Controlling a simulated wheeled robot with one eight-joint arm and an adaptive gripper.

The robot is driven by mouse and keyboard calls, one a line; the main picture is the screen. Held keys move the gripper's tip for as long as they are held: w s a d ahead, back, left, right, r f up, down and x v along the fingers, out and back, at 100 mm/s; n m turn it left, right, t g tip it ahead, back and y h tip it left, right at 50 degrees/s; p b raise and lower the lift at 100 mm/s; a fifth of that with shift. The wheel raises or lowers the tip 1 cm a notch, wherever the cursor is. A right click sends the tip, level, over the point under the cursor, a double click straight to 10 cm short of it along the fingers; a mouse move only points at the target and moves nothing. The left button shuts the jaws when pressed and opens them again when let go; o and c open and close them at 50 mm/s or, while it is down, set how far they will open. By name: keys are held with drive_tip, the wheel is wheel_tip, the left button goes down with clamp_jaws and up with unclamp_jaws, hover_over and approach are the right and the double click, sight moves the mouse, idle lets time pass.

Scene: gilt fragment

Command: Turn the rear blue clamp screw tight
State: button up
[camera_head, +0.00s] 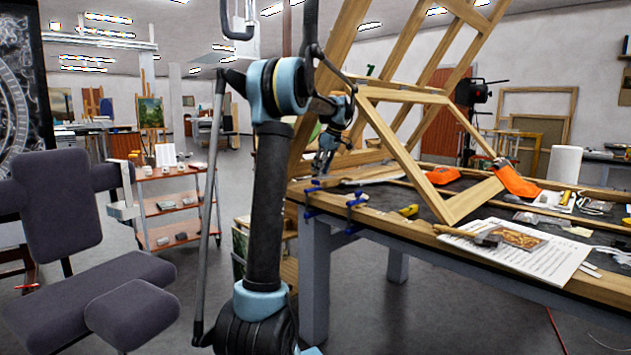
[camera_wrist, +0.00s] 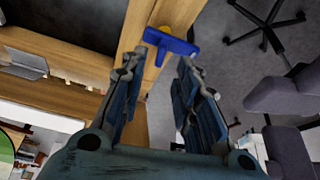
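Two blue clamps grip the table's near left edge. The rear blue clamp (camera_head: 313,186) is farther left in the head view; the front blue clamp (camera_head: 354,202) is nearer. My gripper (camera_head: 322,172) points down just above the rear clamp. In the wrist view my gripper (camera_wrist: 161,64) is open, its two fingers apart with nothing held between them. A blue clamp with a T-shaped top (camera_wrist: 172,44) lies just beyond the fingertips, over the wooden edge. I cannot tell whether a fingertip touches it.
The worktable (camera_head: 470,258) carries a tilted wooden frame (camera_head: 405,95), a hammer (camera_head: 480,238), printed sheets (camera_head: 525,250) and orange clamps (camera_head: 515,180). A dark chair (camera_head: 60,205) and a red shelf cart (camera_head: 170,205) stand left.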

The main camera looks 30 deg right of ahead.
sight(316, 184)
drive_tip(key=shift+x, duration=2.65)
clamp_jaws()
